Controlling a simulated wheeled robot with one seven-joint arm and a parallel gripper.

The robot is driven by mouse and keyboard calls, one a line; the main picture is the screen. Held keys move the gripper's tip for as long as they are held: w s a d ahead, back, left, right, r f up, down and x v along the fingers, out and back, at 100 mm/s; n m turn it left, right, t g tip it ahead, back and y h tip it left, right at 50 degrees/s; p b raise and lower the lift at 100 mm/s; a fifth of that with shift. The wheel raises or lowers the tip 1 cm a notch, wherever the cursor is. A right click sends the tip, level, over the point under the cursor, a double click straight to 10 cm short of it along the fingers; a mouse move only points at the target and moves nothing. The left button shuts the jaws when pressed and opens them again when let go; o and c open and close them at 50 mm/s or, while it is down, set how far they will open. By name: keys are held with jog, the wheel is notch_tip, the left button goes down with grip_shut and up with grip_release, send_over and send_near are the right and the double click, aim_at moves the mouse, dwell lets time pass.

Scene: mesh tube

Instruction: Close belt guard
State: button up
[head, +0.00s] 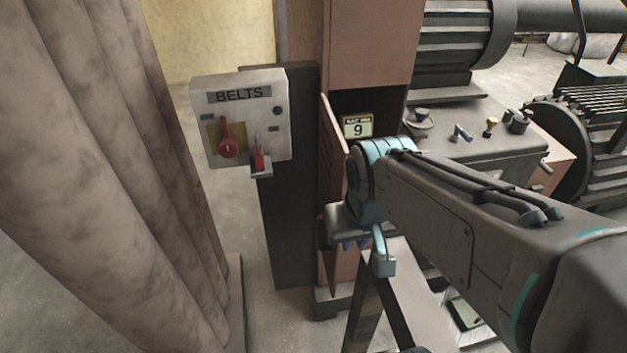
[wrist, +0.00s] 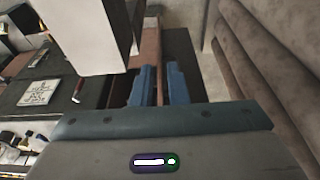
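The belt guard appears to be the thin reddish-brown door panel (head: 333,145) hinged on the brown cabinet in the head view. It stands open at an angle to the cabinet front. My gripper (head: 355,244) is low beside this panel, partly hidden by my own arm. In the wrist view the two blue fingers of my gripper (wrist: 160,82) lie on either side of the panel's narrow brown edge (wrist: 159,60). The gap is small, and I cannot tell whether the fingers press on the panel.
A pale BELTS switch box (head: 240,118) with red levers is on a dark post left of the cabinet (head: 367,45). A heavy curtain (head: 115,170) fills the left. Machinery (head: 480,130) stands right.

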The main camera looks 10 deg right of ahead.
jog(key=shift+w+a+f+n+b, duration=0.2)
jog(key=shift+w+f+n+b, duration=0.05)
jog(key=shift+f+n+b, duration=0.15)
grip_shut()
jog(key=w+a+f+n+g+h+b, duration=0.2)
jog(key=w+a+f+n+h+b, duration=0.2)
jog(key=w+a+n+h+b, duration=0.25)
jog(key=w+a+f+n+g+h+b, duration=0.1)
jog(key=w+a+f+n+h+b, duration=0.3)
jog(key=a+n, duration=0.45)
jog(key=n+y+b, duration=0.1)
jog(key=n+y, duration=0.1)
send_near(335, 249)
jog(key=shift+h, duration=0.25)
jog(key=d+f, duration=0.1)
jog(key=f, duration=0.1)
jog(key=d+f, duration=0.1)
jog(key=f, duration=0.1)
jog(key=shift+s+d, duration=0.15)
jog(key=shift+d, duration=0.75)
